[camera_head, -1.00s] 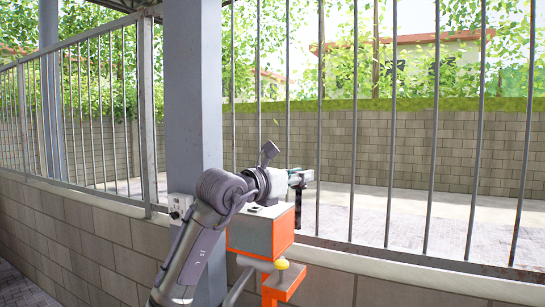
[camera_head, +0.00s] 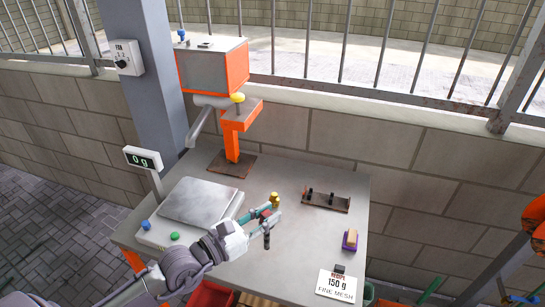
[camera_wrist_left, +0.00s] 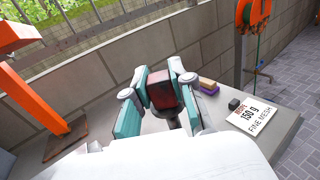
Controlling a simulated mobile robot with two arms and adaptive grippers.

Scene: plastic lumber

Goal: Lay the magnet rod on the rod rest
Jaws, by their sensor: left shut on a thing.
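My left gripper (camera_head: 263,217) is above the table, right of the scale, shut on the magnet rod, a dark upright rod (camera_head: 266,240) with a red-and-dark upper part. In the left wrist view the dark red block (camera_wrist_left: 161,90) sits between the teal fingers, with a dark round piece (camera_wrist_left: 173,122) below it. Whether the rod's lower end touches the table is unclear. The rod rest (camera_head: 338,204), a brown board with dark upright pegs, lies empty to the right and farther back. My right gripper is not in view.
A scale (camera_head: 200,200) reading 0 g stands at left. A brass piece (camera_head: 275,199) is just behind the gripper. An orange machine (camera_head: 238,120) stands at the back. A purple-and-tan block (camera_head: 350,240) and a 150 g card (camera_head: 337,285) are at right.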

